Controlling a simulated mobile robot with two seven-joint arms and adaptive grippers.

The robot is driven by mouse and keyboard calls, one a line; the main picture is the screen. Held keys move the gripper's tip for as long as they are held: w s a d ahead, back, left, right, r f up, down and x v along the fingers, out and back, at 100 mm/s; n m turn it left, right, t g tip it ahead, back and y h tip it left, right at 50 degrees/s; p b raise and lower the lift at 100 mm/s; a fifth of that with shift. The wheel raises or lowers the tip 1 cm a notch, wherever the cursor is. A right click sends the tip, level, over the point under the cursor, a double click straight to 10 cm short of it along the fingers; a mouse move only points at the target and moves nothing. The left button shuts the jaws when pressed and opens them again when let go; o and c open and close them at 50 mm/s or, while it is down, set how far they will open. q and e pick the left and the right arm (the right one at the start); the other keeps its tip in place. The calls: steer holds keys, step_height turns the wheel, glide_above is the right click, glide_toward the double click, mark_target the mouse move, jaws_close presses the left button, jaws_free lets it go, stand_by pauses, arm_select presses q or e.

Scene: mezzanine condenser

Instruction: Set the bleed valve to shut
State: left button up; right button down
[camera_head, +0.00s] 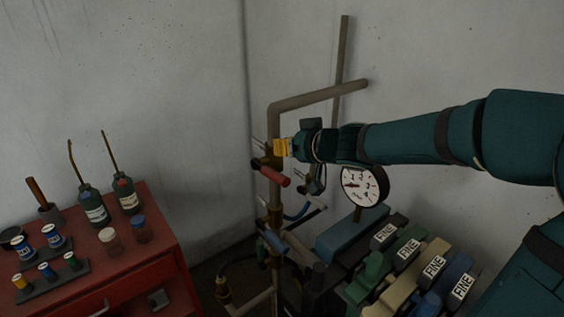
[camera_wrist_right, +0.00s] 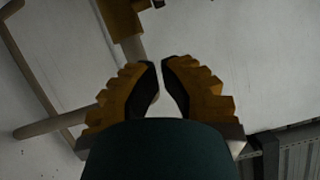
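No readable label shows which one is the bleed valve. My right gripper (camera_head: 280,148) is just above the red handle, beside the upright pipe. In the right wrist view its yellow fingers (camera_wrist_right: 160,66) have tips almost together, with nothing seen between them. A brass-coloured fitting (camera_wrist_right: 122,18) lies beyond the tips. My left gripper is not in view.
A round pressure gauge (camera_head: 364,185) is below my right forearm. Several coloured blocks labelled FINE (camera_head: 408,255) stand at lower right. A red cabinet (camera_head: 165,240) with oil cans and small bottles is at left. Bare wall lies behind the pipes.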

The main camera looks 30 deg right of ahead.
mark_target(271, 174)
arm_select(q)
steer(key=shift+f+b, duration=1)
arm_select(e)
steer(key=shift+w+a+f, duration=0.15)
steer(key=shift+a+f, duration=0.05)
steer(key=shift+f, duration=0.9)
steer(key=shift+w+a+f, duration=0.15)
steer(key=shift+a+f, duration=0.05)
steer(key=shift+f, duration=0.9)
arm_select(q)
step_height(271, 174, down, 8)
steer(key=b, duration=0.6)
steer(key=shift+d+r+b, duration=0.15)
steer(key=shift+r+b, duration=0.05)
steer(key=shift+b, duration=0.2)
arm_select(e)
steer(key=shift+s+f+t, duration=0.25)
steer(key=shift+f+t, duration=0.25)
steer(key=shift+s+f+t, duration=0.2)
steer(key=shift+f+t, duration=0.25)
steer(key=shift+t, duration=0.05)
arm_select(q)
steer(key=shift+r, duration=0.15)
arm_select(e)
steer(key=shift+r, duration=0.2)
